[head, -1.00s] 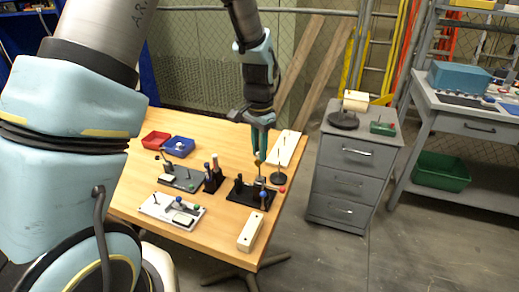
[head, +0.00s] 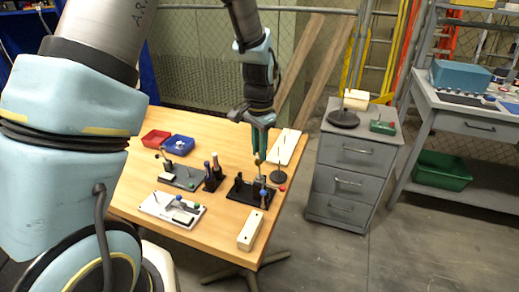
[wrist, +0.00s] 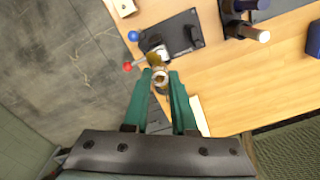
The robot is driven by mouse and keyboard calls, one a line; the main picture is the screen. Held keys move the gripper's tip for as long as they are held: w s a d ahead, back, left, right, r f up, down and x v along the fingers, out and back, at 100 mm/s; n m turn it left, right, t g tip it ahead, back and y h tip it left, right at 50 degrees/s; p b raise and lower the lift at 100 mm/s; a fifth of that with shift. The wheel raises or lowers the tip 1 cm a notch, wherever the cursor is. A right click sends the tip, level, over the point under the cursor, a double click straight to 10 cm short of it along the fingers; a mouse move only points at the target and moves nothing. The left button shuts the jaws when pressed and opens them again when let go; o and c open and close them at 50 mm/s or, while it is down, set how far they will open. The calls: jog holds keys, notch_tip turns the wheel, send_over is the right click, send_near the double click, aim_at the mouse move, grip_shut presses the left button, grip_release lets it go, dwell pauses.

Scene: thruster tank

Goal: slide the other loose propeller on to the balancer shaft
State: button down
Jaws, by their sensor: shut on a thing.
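My gripper (head: 260,155) points down at the far right of the wooden table, above the black plate fixture (head: 240,193). In the wrist view its green fingers (wrist: 160,80) are closed on a small brass-coloured, ring-like piece (wrist: 160,74). The picture is too small to confirm that this is the propeller. A thin upright rod on a dark round base (head: 278,177) stands just right of the gripper; I cannot tell whether it is the balancer shaft. The black plate also shows in the wrist view (wrist: 182,30).
Blue (wrist: 133,36) and red balls (wrist: 127,67) sit beside the black plate. Dark upright cylinders (head: 215,164), a grey fixture (head: 183,181) and a white fixture (head: 158,208) stand leftward. Red (head: 156,139) and blue bins (head: 178,144) are behind. A cream block (head: 250,230) lies in front.

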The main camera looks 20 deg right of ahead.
aim_at(259, 164)
jog(key=shift+f, duration=0.1)
jog(key=shift+f+b, duration=0.4)
jog(key=shift+f, duration=0.2)
jog(key=shift+f, duration=0.2)
jog(key=shift+f+b, duration=0.35)
jog(key=shift+f, duration=0.45)
dwell(0.5)
jog(key=shift+f+b, duration=0.35)
jog(key=shift+b, duration=0.1)
jog(key=shift+f, duration=0.45)
jog(key=shift+f+b, duration=0.25)
jog(key=shift+b, duration=0.1)
